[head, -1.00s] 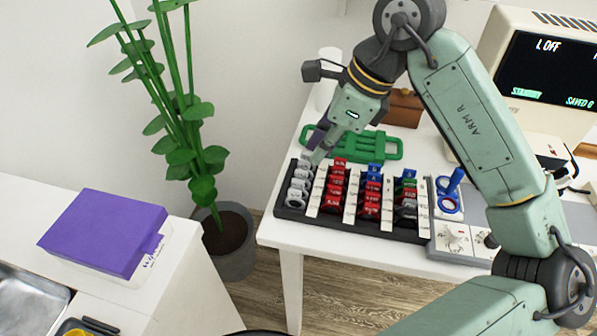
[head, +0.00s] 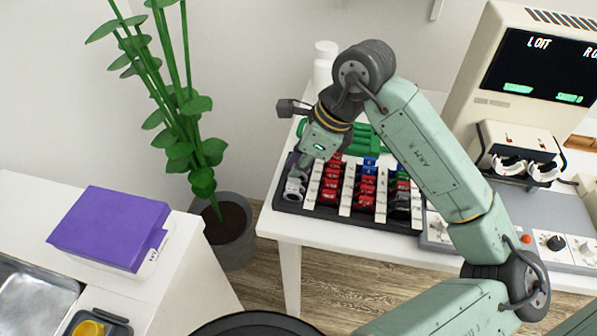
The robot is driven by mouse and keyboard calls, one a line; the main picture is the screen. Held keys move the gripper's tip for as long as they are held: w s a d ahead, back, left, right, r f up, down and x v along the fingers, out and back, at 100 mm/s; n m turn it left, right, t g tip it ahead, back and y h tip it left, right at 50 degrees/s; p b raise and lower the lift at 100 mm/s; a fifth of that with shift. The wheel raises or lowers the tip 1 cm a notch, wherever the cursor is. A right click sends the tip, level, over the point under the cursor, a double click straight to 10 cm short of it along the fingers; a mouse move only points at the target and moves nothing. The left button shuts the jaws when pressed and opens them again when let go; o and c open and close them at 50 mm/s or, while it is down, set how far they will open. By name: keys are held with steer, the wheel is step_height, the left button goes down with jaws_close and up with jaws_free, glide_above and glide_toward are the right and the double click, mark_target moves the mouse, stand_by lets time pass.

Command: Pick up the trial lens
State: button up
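The trial lenses stand in rows in a black rack (head: 378,222) at the front left of the white table. A grey lens (head: 294,188) shows in the leftmost row, with red lenses (head: 329,190) and other coloured ones to its right. My gripper (head: 297,170) points down at the leftmost row, right at the grey lenses. My arm's wrist covers the rear of that row. The fingertips are small and partly hidden, so I cannot tell whether they are open or shut, or whether they touch a lens.
A green frame (head: 372,140) lies behind the rack. A white bottle (head: 324,64) stands at the back. A monitor (head: 545,65) and a grey console (head: 565,215) are at right. A potted plant (head: 228,222) and a counter with a purple box (head: 110,228) are at left.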

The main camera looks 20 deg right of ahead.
jaws_close()
steer(key=shift+r, duration=0.4)
step_height(320, 180, up, 27)
steer(key=b, duration=0.2)
steer(key=shift+b, duration=0.35)
steer(key=shift+d+r, duration=0.1)
steer(key=shift+d, duration=0.05)
